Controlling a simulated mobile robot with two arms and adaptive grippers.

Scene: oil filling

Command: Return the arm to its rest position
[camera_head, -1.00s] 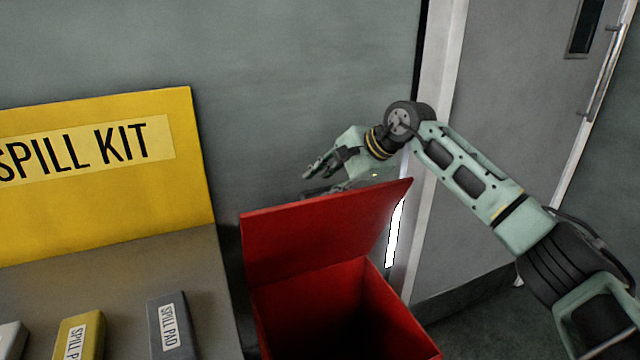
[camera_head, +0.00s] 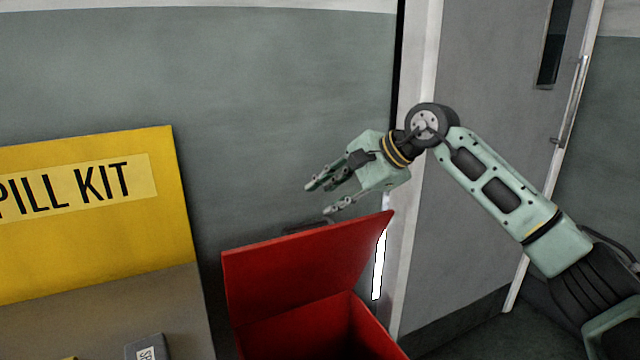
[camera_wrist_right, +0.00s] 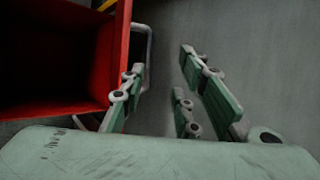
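My right arm (camera_head: 500,195) comes in from the right in the head view, bent at the elbow-like joint, with its forearm reaching left. My right gripper (camera_head: 325,196) is open and empty, its fingers spread and pointing left above the raised lid of the red bin. In the right wrist view the gripper (camera_wrist_right: 165,100) shows its fingers apart with nothing between them, with grey floor or wall behind. My left gripper is not in view.
The red bin (camera_head: 300,262) stands below the right gripper with its lid up; its open inside also shows in the wrist view (camera_wrist_right: 60,60). A yellow spill kit board (camera_head: 90,235) stands at left. A grey door (camera_head: 480,70) is behind the arm.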

